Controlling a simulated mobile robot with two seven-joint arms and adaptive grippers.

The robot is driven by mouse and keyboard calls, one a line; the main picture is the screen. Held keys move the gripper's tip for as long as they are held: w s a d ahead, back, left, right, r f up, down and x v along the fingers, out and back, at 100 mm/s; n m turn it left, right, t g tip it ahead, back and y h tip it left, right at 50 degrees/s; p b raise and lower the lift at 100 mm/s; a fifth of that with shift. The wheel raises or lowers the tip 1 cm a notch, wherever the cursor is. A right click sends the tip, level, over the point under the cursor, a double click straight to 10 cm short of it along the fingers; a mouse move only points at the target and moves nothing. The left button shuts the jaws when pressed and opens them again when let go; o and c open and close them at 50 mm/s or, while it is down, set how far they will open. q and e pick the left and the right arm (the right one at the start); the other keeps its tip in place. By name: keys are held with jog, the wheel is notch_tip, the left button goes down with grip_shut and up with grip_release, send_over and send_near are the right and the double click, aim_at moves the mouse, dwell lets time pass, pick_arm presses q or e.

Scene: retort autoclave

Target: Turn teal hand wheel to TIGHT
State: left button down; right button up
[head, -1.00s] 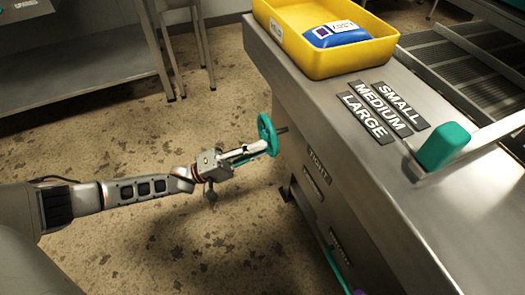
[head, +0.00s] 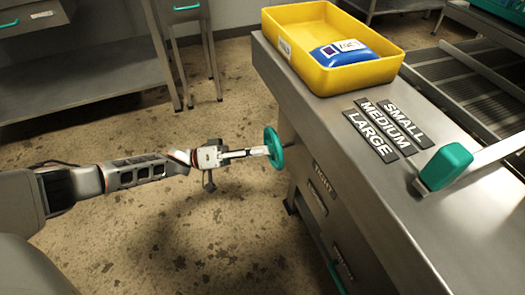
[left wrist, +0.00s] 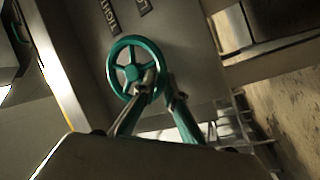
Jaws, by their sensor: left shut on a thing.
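The teal hand wheel (head: 274,140) sticks out on a shaft from the side of the steel bench, near a plate that reads TIGHT (head: 324,182). In the left wrist view the wheel (left wrist: 113,60) shows its round rim, spokes and hub. My left gripper (head: 264,151) is shut on the wheel's near rim. In the left wrist view its fingers (left wrist: 161,90) straddle the lower right of the rim, one over the inside and one outside. My right gripper is in neither view.
A yellow bin (head: 327,79) holding a blue pouch (head: 343,52) stands on the bench top (head: 420,215). SMALL, MEDIUM and LARGE plates (head: 384,128) lie beside it. A teal-ended lever (head: 445,167) is at the right.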

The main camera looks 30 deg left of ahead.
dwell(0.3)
pick_arm(q)
jog(key=c, duration=2.4)
grip_release()
jog(key=shift+o, duration=0.2)
jog(key=v, duration=1.2)
